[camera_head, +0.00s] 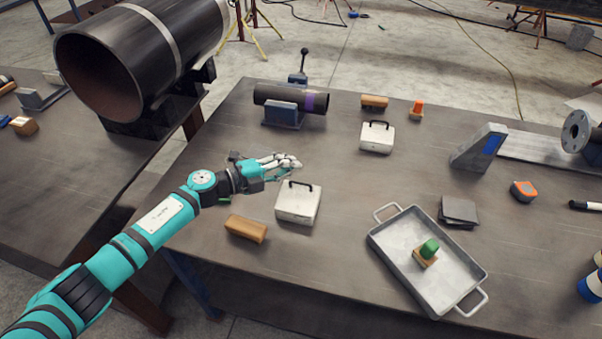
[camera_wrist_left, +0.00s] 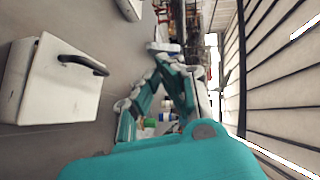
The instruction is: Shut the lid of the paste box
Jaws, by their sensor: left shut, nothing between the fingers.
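Two white boxes with black handles stand on the table, one nearer (camera_head: 298,204) and one farther back (camera_head: 377,138). Both look closed in the head view; I cannot tell which is the paste box. My left gripper (camera_head: 294,162) is shut and empty, just behind the nearer box and apart from it. In the left wrist view a white box (camera_wrist_left: 50,90) with a black handle fills the left side, and part of a second pale object (camera_wrist_left: 129,9) shows at the top edge. My right gripper is not seen.
A wooden block (camera_head: 246,228) lies left of the nearer box. A metal tray (camera_head: 393,262) holding a green-topped item (camera_head: 428,251) stands to the right. A dark pipe (camera_head: 291,98) rests on a support behind my gripper. The table between the two boxes is clear.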

